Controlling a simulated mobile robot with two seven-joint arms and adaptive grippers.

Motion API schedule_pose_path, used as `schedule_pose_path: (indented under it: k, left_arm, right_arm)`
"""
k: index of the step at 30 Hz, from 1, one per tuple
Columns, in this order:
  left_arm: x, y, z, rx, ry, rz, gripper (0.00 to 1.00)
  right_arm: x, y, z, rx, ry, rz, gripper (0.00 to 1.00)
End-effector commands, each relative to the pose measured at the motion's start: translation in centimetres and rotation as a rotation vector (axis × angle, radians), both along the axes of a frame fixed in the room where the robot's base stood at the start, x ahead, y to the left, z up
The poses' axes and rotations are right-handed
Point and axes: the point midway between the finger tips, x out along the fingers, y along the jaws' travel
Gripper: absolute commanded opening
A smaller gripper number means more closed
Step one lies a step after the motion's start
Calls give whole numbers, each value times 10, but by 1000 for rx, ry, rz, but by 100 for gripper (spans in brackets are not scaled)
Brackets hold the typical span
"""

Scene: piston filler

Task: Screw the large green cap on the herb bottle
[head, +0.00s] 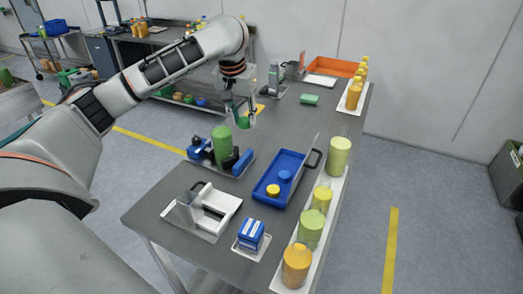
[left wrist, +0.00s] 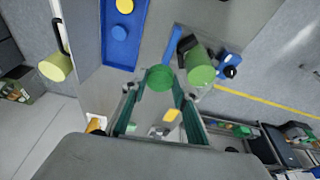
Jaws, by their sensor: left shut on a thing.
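My left gripper (head: 241,113) is shut on the large green cap (left wrist: 160,78), which sits between its fingertips in the left wrist view. In the head view the cap (head: 243,121) shows only as a small green patch partly hidden by the fingers. The green herb bottle (head: 222,146) stands upright in a blue and black holder (head: 236,163) on the grey table. The gripper and cap are above and to the right of the bottle's top in the head view, apart from it. In the left wrist view the bottle (left wrist: 199,66) is right of the cap. My right gripper is not in view.
A blue tray (head: 270,191) with a blue cap (head: 285,176) and a yellow cap (head: 273,191) lies right of the holder. Green and orange bottles stand along the table's right edge. A white stand (head: 203,211) and a blue block (head: 251,234) are at the near end.

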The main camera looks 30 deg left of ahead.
Motion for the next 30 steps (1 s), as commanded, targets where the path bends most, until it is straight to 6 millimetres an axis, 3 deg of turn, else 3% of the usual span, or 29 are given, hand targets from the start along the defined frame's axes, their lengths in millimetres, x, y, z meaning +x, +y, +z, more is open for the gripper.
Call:
schedule_pose_path:
  k: [1, 6, 12, 17, 30]
  left_arm:
    - [7, 21, 8, -2, 0, 24, 22]
    - [17, 75, 27, -1, 0, 69, 22]
    - [19, 110, 37, 0, 0, 92, 22]
    - [19, 115, 35, 1, 1, 95, 22]
    - [19, 115, 2, 2, 2, 96, 22]
  right_arm:
    - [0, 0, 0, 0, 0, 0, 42]
    - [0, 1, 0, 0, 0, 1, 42]
    - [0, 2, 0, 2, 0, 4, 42]
    - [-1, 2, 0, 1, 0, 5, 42]
    - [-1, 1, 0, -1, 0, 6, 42]
